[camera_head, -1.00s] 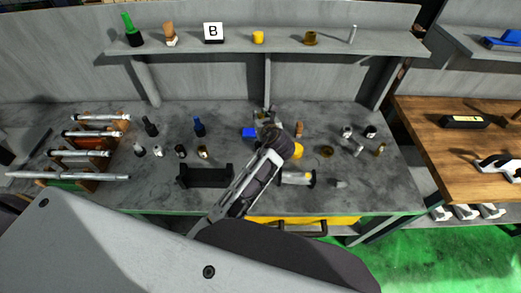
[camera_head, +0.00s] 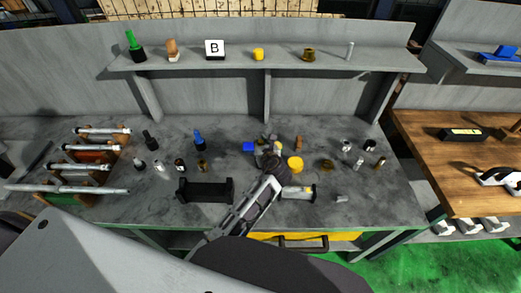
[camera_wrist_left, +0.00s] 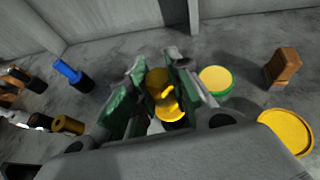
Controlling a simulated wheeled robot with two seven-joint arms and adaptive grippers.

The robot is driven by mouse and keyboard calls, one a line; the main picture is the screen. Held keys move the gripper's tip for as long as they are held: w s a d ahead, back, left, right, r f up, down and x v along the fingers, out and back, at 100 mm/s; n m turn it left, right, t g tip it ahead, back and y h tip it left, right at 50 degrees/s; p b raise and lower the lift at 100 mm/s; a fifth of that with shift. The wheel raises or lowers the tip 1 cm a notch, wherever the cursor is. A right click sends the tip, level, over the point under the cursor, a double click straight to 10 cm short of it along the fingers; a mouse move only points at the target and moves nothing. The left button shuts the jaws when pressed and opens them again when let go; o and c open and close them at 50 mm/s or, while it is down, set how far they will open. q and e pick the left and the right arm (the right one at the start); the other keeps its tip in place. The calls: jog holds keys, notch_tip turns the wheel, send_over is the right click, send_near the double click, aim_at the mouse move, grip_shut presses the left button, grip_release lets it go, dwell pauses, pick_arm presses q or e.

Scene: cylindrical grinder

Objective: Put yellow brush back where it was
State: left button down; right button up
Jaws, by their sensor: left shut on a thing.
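My left gripper (camera_head: 266,147) reaches over the middle of the grey bench. In the left wrist view the green-padded fingers (camera_wrist_left: 156,88) are shut on a yellow, brass-toned piece (camera_wrist_left: 160,84), which I take to be the yellow brush. Its lower part is hidden by the fingers and wrist, and I cannot tell whether it touches the bench. In the head view the gripper mostly hides it. My right gripper is not in view.
A black cradle (camera_head: 205,190) is in front. A shelf (camera_head: 285,57) with several small items runs behind.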

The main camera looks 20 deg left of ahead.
pick_arm(q)
jog(key=shift+f, duration=0.1)
jog(key=shift+f, duration=1.75)
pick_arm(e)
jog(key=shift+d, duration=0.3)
pick_arm(q)
jog(key=shift+f, duration=0.5)
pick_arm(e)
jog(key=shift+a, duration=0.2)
pick_arm(q)
jog(key=c, duration=1.3)
grip_release()
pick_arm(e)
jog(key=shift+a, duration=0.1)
pick_arm(q)
jog(key=shift+r, duration=0.15)
